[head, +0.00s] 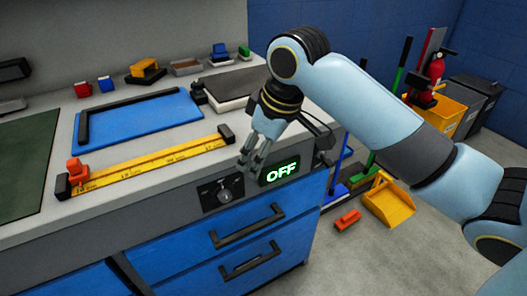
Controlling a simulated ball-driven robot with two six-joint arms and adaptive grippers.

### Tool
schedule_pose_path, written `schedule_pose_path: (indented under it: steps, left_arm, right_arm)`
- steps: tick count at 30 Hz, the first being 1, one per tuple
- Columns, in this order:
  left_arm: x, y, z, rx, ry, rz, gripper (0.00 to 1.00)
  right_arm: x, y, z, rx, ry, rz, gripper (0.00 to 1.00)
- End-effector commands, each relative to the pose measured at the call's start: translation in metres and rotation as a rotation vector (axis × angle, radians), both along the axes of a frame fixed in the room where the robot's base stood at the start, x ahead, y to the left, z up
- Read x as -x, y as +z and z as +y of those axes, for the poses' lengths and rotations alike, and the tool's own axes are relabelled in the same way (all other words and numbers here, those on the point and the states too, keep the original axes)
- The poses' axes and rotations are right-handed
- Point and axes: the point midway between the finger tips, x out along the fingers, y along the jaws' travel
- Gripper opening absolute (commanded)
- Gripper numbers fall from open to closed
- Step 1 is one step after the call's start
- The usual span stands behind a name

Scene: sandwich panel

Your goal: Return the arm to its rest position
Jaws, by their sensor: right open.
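My right arm comes in from the right, with its gripper (256,157) pointing down in front of the counter's front edge. The right gripper is open, and I see nothing between its fingers. It hangs close to a black knob (224,195) on the counter's front panel and to a display (280,172) that reads OFF in green. I cannot tell whether the fingers touch the panel. A grey and dark sandwich press (226,89) sits on the counter behind the gripper, partly hidden by my arm. My left gripper is not in view.
On the counter (60,219) lie a blue board (136,123), a yellow ruler (150,167) and a dark green mat (22,165). Blue drawers (210,250) are below. A yellow dustpan (389,201) and an orange-red block (347,220) lie on the floor at right.

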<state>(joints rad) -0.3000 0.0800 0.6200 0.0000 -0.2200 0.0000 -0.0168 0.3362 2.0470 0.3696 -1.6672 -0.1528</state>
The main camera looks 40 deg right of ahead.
Motion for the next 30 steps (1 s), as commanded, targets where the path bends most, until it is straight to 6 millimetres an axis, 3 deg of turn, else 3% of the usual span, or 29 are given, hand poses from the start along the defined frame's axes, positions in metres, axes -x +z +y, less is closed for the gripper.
schedule_pose_path:
  steps: [20, 23, 26, 30]
  left_arm:
    - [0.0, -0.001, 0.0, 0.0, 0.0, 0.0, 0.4]
    - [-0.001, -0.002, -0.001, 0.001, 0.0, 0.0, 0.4]
    - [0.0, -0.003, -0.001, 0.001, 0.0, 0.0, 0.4]
    - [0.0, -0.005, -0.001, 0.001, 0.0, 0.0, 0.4]
  right_arm:
    - [0.007, -0.007, 0.002, -0.004, -0.001, 0.013, 0.61]
    - [0.026, -0.036, 0.007, -0.025, -0.017, 0.086, 0.61]
    - [0.055, -0.098, 0.005, -0.04, -0.069, 0.208, 0.61]
    - [0.108, -0.204, -0.001, -0.04, -0.172, 0.324, 0.61]
